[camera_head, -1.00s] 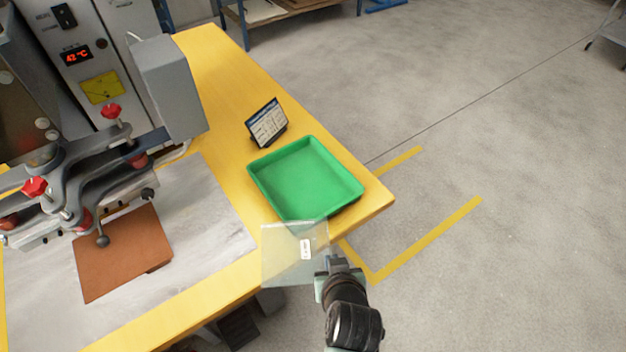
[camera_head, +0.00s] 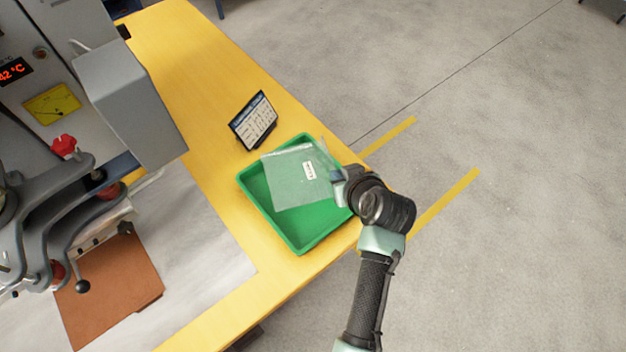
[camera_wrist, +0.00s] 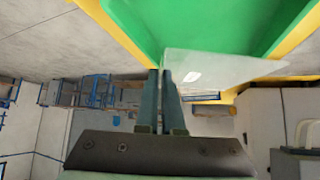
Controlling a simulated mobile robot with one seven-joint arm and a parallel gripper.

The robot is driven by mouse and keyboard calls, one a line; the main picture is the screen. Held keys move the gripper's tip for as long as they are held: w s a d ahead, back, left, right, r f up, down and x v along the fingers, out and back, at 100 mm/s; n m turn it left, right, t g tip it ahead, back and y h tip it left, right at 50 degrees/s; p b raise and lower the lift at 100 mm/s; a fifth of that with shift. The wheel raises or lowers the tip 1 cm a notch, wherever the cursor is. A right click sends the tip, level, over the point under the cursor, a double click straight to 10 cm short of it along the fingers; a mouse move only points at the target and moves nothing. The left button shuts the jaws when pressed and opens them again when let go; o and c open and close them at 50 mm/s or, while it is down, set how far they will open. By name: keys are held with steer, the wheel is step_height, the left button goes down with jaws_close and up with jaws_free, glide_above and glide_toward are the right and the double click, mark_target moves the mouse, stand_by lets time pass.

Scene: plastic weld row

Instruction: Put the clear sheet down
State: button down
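The clear sheet (camera_head: 291,180) is a thin see-through square with a small white label. In the head view it is over the green tray (camera_head: 254,185), and the tray's green shows through it. My gripper (camera_head: 338,181) is shut on the sheet's right edge, at the tray's right rim. In the wrist view my gripper (camera_wrist: 164,78) has its two fingers close together at the sheet's near edge. The sheet (camera_wrist: 215,72) stretches out from the fingers there, with the tray (camera_wrist: 190,25) behind it. I cannot tell whether the sheet touches the tray.
The tray stands on the yellow table (camera_head: 200,75) near its right edge. A small display card (camera_head: 253,120) stands just behind the tray. A grey machine (camera_head: 130,100) and a brown sheet (camera_head: 108,290) are on the left. Open floor lies to the right.

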steer(key=f, duration=0.4)
steer(key=shift+s+f, duration=0.15)
steer(key=shift+s, duration=0.15)
steer(key=shift+d+f+b, duration=0.1)
steer(key=shift+f+b, duration=0.3)
steer(key=shift+f, duration=1.65)
steer(key=c, duration=1)
jaws_free()
steer(key=shift+f, duration=0.1)
steer(key=shift+c, duration=0.2)
